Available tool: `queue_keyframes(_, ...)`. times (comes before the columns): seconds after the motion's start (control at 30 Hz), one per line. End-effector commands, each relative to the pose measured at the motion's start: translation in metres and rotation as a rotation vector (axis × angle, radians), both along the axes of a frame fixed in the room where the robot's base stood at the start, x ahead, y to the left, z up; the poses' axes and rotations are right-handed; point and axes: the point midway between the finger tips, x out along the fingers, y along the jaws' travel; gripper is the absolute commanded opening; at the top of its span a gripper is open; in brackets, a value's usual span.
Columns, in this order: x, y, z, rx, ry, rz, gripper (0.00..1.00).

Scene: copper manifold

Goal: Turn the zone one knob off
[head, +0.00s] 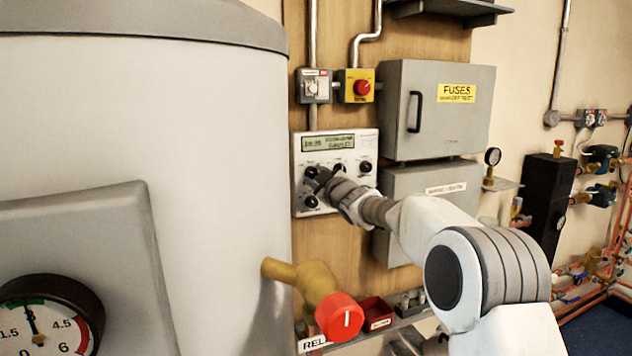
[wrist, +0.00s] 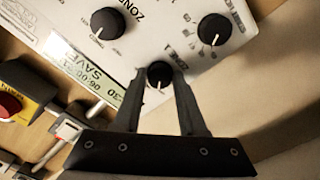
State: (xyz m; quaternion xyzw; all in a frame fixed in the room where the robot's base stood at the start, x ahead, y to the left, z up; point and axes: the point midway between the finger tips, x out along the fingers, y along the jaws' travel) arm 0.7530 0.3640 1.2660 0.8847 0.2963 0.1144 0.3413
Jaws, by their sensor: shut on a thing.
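The zone one knob (wrist: 159,75) is a small round black knob with a white pointer line. It sits on the white control panel (head: 299,150), just beside the display. My gripper (wrist: 160,78) is shut on this knob, with one finger on each side of it. In the wrist view the pointer line points down toward my gripper's palm. In the head view my gripper (head: 318,180) reaches the panel's left side and partly covers the knob.
Other black knobs (wrist: 107,23) (wrist: 213,28) sit close by on the panel. The lit display (head: 328,143) is above the knobs. A red emergency button (head: 362,88) and a fuse box (head: 450,105) are nearby. A large tank (head: 150,110) stands at left, with a red relief valve (head: 340,317).

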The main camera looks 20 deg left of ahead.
Motion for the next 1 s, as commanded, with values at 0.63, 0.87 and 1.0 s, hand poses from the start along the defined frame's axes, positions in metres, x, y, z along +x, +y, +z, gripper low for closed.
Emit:
queue_keyframes(0.63,0.0000,-0.0001,0.0001,-0.053,-0.040,0.000,0.00)
queue_keyframes(0.87,0.0000,-0.0001,0.0002,-0.052,-0.039,0.000,0.70)
queue_keyframes(1.0,0.0000,-0.0001,0.0002,-0.051,-0.039,0.000,0.70)
